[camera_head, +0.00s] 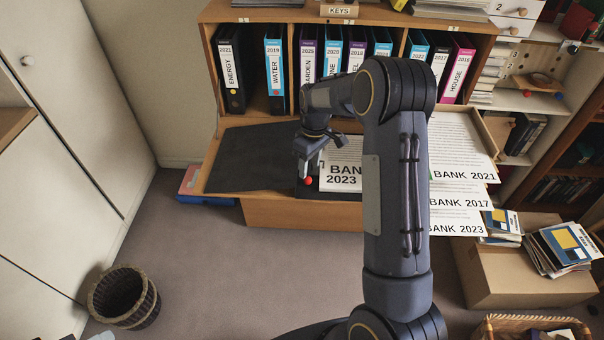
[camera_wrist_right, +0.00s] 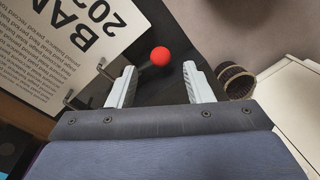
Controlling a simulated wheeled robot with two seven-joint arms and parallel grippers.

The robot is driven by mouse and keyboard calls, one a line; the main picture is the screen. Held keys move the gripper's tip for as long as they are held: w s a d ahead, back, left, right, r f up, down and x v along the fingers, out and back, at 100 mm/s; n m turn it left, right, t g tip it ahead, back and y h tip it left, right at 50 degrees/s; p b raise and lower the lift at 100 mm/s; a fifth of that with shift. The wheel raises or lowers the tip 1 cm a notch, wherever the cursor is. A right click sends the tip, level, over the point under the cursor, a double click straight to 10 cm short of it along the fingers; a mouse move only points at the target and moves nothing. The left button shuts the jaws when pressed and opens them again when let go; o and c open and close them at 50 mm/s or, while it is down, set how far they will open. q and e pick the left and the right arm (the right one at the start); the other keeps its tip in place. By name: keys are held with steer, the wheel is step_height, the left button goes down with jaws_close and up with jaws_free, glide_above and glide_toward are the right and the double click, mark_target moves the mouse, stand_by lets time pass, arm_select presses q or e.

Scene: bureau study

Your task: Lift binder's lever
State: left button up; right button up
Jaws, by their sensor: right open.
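An open black binder (camera_head: 245,160) lies on the drop-down desk. A stack of white BANK 2023 sheets (camera_head: 341,170) lies on its right part, also seen in the right wrist view (camera_wrist_right: 65,50). The binder's lever ends in a red ball knob (camera_head: 308,181), clear in the right wrist view (camera_wrist_right: 160,56). Metal ring prongs (camera_wrist_right: 105,70) stand at the sheets' edge. My right gripper (camera_head: 306,170) is open above the binder. In its wrist view the knob shows just beyond and between the fingertips (camera_wrist_right: 159,68), without visible contact. My left gripper is not in view.
Upright labelled binders (camera_head: 275,72) fill the shelf behind the desk. More BANK sheets (camera_head: 455,205) spread over the desk's right side. A cardboard box (camera_head: 515,285) with booklets stands at right. A wicker basket (camera_head: 124,297) stands on open carpet at left.

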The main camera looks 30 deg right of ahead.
mark_target(308, 177)
steer(key=f, duration=0.5)
steer(key=shift+s+a+f+p, duration=0.15)
steer(key=shift+a+f+p, duration=0.1)
steer(key=shift+f+p, duration=0.1)
steer(key=shift+r, duration=0.1)
jaws_close()
stand_by(0.3)
